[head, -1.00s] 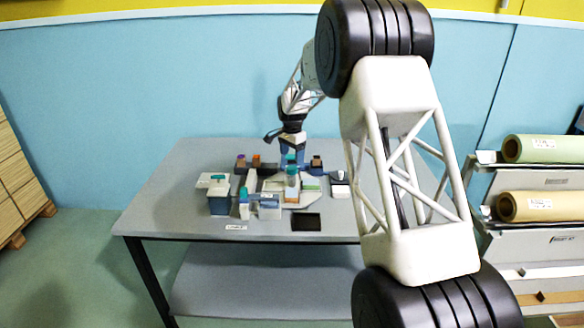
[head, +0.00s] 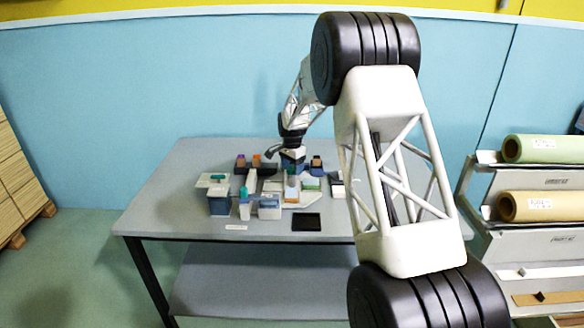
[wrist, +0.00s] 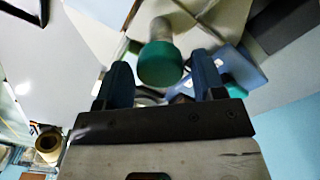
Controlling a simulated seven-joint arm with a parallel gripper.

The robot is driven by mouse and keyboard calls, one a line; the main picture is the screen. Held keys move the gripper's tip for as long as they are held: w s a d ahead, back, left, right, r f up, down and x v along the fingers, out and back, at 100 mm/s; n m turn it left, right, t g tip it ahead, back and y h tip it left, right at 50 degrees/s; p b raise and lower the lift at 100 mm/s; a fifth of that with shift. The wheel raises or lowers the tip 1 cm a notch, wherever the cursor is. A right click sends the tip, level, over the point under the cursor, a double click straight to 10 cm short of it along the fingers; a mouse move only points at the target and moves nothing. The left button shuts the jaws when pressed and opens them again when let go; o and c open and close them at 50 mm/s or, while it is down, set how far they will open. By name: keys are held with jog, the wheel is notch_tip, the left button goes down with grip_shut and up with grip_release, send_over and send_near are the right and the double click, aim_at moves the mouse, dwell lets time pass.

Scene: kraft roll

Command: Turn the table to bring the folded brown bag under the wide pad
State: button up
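My gripper (head: 292,158) points down over the middle of the work table. In the wrist view its two blue fingers (wrist: 163,65) stand apart, with nothing clamped between them. A green-capped grey post (wrist: 160,68) shows beyond and between the fingertips; I cannot tell whether they touch it. A pale turning plate (head: 302,203) lies below, partly hidden by the blocks and posts on it. I cannot pick out the folded brown bag or the wide pad for certain among these small pieces.
A blue bin (head: 221,206) stands left of the pieces, and a flat dark pad (head: 306,222) lies in front. Paper rolls (head: 535,206) sit on a rack at the right.

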jog(key=c, duration=1)
jog(key=shift+c, duration=0.2)
jog(key=shift+n, duration=9.2)
